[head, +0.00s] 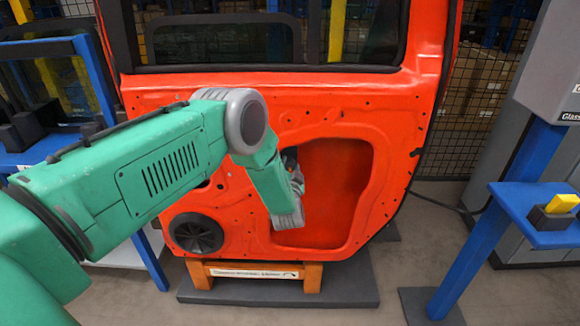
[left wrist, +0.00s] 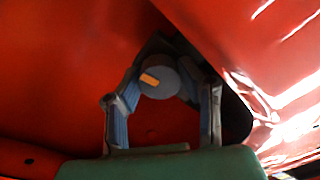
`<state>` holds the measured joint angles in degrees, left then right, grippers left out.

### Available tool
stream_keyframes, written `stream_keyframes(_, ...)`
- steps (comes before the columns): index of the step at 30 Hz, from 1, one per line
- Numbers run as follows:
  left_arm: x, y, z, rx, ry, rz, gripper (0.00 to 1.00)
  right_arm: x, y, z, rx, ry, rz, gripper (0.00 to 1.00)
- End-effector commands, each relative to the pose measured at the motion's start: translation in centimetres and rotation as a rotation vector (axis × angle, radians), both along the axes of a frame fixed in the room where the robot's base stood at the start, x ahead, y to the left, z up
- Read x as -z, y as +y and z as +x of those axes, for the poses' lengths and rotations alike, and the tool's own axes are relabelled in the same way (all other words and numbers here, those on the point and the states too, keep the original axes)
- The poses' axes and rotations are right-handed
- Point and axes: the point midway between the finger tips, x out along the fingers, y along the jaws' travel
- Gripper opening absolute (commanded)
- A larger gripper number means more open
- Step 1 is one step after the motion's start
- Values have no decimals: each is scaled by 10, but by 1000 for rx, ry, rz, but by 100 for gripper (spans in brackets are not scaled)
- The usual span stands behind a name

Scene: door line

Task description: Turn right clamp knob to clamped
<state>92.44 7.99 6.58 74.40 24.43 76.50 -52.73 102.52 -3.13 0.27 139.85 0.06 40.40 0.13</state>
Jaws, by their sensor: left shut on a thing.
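The clamp knob (left wrist: 158,77) is a round dark grey disc with a short orange mark, seen in the left wrist view. My left gripper (left wrist: 160,92) is shut on the knob, with a finger on each side. In the head view my left gripper (head: 296,178) is at the opening in the red door (head: 250,95), mostly hidden by my green wrist. The knob cannot be made out there. My right gripper is in neither view.
The door stands on an orange wooden stand (head: 312,277) over a dark mat. A black round speaker (head: 196,232) is low on the door. A blue-framed rack stands at the left.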

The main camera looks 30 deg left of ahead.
Motion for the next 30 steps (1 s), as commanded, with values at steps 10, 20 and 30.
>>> stream_keyframes(10,-5,-2,4,5,46,92,3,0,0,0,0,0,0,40)
stream_keyframes(20,-4,-2,4,6,54,103,3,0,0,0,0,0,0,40)
stream_keyframes(30,-2,-2,2,5,57,101,52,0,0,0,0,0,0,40)
